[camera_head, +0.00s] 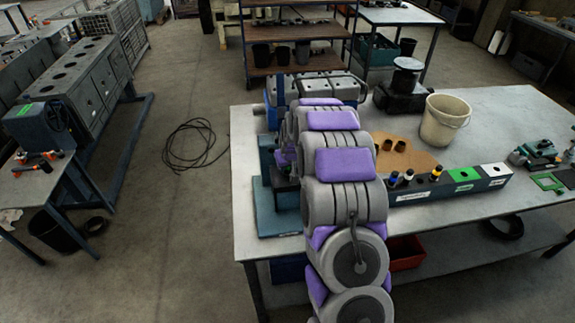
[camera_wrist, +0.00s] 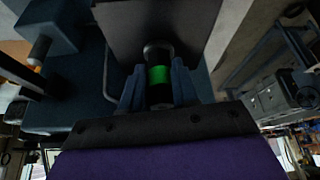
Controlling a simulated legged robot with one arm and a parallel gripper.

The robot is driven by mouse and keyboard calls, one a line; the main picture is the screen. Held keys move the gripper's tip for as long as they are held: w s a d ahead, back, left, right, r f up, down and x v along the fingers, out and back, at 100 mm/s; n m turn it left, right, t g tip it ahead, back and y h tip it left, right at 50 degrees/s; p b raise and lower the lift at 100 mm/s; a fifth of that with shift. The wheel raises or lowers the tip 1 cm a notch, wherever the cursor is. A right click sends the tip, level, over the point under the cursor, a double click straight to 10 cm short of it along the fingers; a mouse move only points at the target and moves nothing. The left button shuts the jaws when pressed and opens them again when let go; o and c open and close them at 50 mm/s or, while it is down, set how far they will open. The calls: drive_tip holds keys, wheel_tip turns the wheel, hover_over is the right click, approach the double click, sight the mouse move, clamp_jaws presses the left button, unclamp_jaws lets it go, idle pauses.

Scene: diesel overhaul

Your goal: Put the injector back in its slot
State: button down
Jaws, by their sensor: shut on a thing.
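My gripper (camera_wrist: 158,88) is shut on a dark cylindrical injector with a bright green band (camera_wrist: 159,75), held between its two blue-grey fingers in the wrist view. The injector's top end lies against or in front of a dark block (camera_wrist: 150,25); I cannot tell if they touch. In the head view my arm hides the gripper and the held injector. I cannot tell which slot is empty.
A blue fixture (camera_head: 275,210) stands at the table's left edge, partly behind my arm. A beige bucket (camera_head: 444,122) and brown mat (camera_head: 415,157) lie behind the rack. A blue block with an orange-banded part (camera_wrist: 38,55) shows left in the wrist view. The table's front right (camera_head: 480,210) is clear.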

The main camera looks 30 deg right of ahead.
idle(0.3)
drive_tip(key=shift+c, duration=1.9)
unclamp_jaws()
drive_tip(key=shift+a, duration=0.1)
drive_tip(key=shift+r, duration=0.15)
drive_tip(key=shift+r+p, duration=0.45)
drive_tip(key=shift+r, duration=3)
